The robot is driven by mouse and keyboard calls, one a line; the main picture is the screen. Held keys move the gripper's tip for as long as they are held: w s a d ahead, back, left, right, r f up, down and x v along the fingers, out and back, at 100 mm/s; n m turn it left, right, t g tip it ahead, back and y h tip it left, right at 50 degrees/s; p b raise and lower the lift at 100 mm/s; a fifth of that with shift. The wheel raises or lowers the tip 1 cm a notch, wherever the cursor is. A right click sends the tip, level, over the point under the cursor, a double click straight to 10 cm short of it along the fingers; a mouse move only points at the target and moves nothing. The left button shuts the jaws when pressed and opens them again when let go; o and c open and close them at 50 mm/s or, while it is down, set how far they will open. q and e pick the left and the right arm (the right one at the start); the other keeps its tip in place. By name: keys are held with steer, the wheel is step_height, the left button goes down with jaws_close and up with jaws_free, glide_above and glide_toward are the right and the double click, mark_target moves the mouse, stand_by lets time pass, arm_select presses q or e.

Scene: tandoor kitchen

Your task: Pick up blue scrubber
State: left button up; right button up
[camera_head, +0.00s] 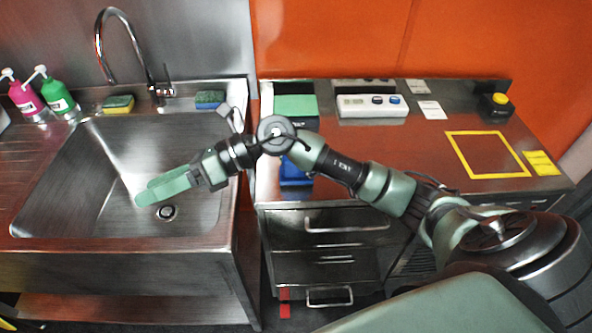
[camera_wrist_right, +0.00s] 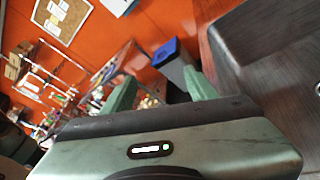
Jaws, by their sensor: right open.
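The blue scrubber (camera_head: 210,98) lies on the back ledge of the sink, right of the tap. My right gripper (camera_head: 150,196) reaches in from the right and hangs over the sink basin, in front of and to the left of the blue scrubber, apart from it. Its green fingers are open with nothing seen between them. They also show in the right wrist view (camera_wrist_right: 160,90), where the scrubber does not appear. My left gripper is not in view.
A yellow-and-green sponge (camera_head: 118,104) lies on the ledge left of the tap (camera_head: 150,75). Pink (camera_head: 26,98) and green (camera_head: 54,93) pump bottles stand at the far left. A counter (camera_head: 400,150) with boxes stands right of the sink (camera_head: 110,160). The basin looks empty.

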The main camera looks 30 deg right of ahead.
steer(key=w+d+f+n+g+h, duration=0.25)
steer(key=d+f+h, duration=0.45)
steer(key=d, duration=0.4)
steer(key=d+h, duration=0.2)
steer(key=d, duration=0.4)
steer(key=d+h, duration=0.3)
steer(key=d, duration=0.4)
steer(key=d+h, duration=0.3)
steer(key=d, duration=0.3)
steer(key=shift+s+d+r+g, duration=0.15)
steer(key=shift+d+r+g, duration=0.1)
steer(key=shift+d+g, duration=0.1)
steer(key=shift+s+f, duration=0.1)
steer(key=shift+f, duration=0.25)
step_height(320, 180, down, 6)
steer(key=p, duration=0.3)
steer(key=shift+d+r, duration=0.1)
steer(key=shift+r, duration=0.15)
steer(key=shift+f, duration=0.7)
jaws_close()
